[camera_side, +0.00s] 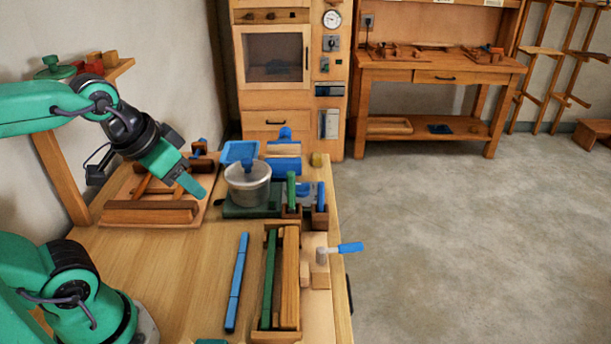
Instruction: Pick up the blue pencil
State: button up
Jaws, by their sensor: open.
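The blue pencil (237,282) lies on the wooden bench top, long axis running away from the camera, left of a wooden tray. Nothing touches it. My gripper (190,184) is at the upper left, above the back of the bench near a wooden rack. It is tilted down to the right, well behind and to the left of the pencil. It is open and holds nothing that I can see; the gap between its fingers is hard to make out.
The wooden tray (259,336) holds green and wooden bars just right of the pencil. A blue-handled mallet (350,248) overhangs the right edge. The wooden rack (150,212) is back left. Bench left of the pencil is clear.

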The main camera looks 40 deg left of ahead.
jog(key=m+g, duration=0.5)
jog(key=m, duration=0.4)
send_over(321, 198)
jog(key=f, duration=1)
jog(key=shift+a, duration=0.4)
jog(key=shift+w+d+f+g, duration=0.1)
jog(key=shift+w+f+g, duration=0.15)
jog(key=shift+f, duration=4.15)
grip_shut()
